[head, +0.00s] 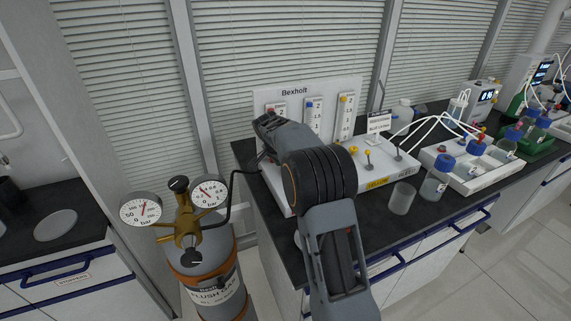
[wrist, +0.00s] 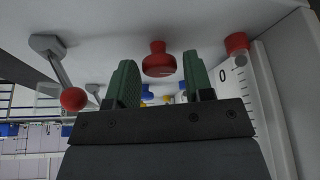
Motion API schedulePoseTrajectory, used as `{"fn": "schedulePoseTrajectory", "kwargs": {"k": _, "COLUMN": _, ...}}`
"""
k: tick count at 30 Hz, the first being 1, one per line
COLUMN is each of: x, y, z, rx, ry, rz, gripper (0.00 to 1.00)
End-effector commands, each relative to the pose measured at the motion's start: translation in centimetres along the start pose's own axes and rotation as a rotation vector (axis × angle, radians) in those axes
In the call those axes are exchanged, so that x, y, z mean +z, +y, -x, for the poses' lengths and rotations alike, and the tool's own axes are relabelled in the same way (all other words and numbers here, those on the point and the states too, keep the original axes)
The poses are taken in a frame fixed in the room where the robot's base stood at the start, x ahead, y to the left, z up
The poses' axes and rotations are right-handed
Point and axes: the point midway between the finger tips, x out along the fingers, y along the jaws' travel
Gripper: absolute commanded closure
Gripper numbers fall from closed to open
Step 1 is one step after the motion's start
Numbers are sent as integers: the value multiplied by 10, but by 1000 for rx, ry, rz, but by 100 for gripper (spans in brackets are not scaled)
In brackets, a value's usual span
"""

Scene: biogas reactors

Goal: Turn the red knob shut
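In the wrist view the red knob (wrist: 157,57) sticks out of a white surface, between the tips of my gripper's (wrist: 160,68) two green fingers. The fingers stand apart, with a visible gap on each side of the knob; I cannot tell whether it lies fully between them in depth. In the head view my arm hides the gripper and this knob, at the left end of the white Bexholt panel (head: 374,173).
A red-ball lever (wrist: 73,98) is left of the fingers in the wrist view, and a red cap (wrist: 236,42) on a scaled tube is to the right. In the head view, a flush gas cylinder (head: 212,275) with two gauges stands left of the bench (head: 420,218).

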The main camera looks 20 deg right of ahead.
Motion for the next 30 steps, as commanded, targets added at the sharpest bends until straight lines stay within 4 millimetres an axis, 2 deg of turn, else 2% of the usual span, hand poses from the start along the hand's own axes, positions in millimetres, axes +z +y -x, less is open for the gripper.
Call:
{"fn": "schedulePoseTrajectory", "kwargs": {"k": 1, "x": 0, "y": 0, "z": 0, "rx": 0, "ry": 0, "rz": 0, "gripper": 48}}
{"fn": "schedulePoseTrajectory", "kwargs": {"k": 4, "x": 0, "y": 0, "z": 0, "rx": 0, "ry": 0, "rz": 0, "gripper": 39}}
{"fn": "schedulePoseTrajectory", "kwargs": {"k": 14, "x": -1, "y": 0, "z": 6, "rx": -1, "ry": 1, "rz": 1, "gripper": 39}}
{"fn": "schedulePoseTrajectory", "kwargs": {"k": 17, "x": -1, "y": 0, "z": 20, "rx": -2, "ry": 2, "rz": 1, "gripper": 39}}
{"fn": "schedulePoseTrajectory", "kwargs": {"k": 30, "x": -1, "y": 0, "z": 107, "rx": -3, "ry": 2, "rz": 1, "gripper": 39}}
